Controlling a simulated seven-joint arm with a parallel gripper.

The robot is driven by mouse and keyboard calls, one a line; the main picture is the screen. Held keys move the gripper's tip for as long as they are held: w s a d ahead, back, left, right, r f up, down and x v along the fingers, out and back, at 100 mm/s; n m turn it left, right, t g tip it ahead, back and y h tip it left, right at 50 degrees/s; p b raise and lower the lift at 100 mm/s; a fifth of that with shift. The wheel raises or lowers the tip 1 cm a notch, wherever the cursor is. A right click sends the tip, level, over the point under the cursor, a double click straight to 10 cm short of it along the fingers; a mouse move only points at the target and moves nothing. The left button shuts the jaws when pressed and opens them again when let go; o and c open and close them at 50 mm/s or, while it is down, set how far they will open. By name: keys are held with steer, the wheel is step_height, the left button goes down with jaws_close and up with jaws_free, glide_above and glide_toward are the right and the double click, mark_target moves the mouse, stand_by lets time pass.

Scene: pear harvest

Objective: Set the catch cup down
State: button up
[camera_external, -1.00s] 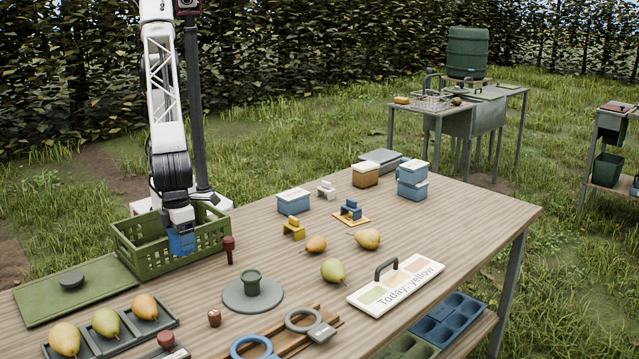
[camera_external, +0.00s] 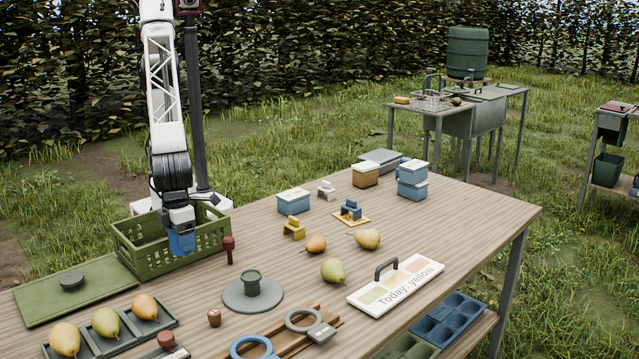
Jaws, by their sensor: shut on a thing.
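My gripper (camera_external: 180,226) points down at the front of the green crate (camera_external: 190,257). It is shut on a blue cup-like thing (camera_external: 182,243), which I take to be the catch cup. The blue thing appears upright and overlaps the crate's near wall in the picture. I cannot tell whether it touches the crate or the table. The fingertips are too small to make out clearly.
A dark red peg-like thing (camera_external: 229,248) stands just right of the crate. A green lidded board (camera_external: 72,290) lies to its left. A round grey-green plate (camera_external: 233,300) bears a green cup-shaped piece (camera_external: 252,281). A tray (camera_external: 160,324) of pears is in front.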

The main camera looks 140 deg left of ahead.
stand_by(0.3)
steer(key=w+a+n, duration=0.3)
steer(key=a, duration=0.9)
steer(key=w+a+n, duration=0.3)
steer(key=a, duration=1)
steer(key=w+a+n, duration=0.2)
steer(key=a+n, duration=0.2)
steer(key=a, duration=0.8)
steer(key=s+a+n, duration=0.3)
steer(key=s+a, duration=0.1)
steer(key=a, duration=0.8)
steer(key=s+a+n, duration=0.3)
steer(key=s+a, duration=0.1)
steer(key=a, duration=0.8)
steer(key=s+a+n, duration=0.3)
steer(key=s+a, duration=0.1)
steer(key=a, duration=0.9)
steer(key=shift+r, duration=0.1)
steer(key=shift+f, duration=3.1)
steer(key=shift+f, duration=0.1)
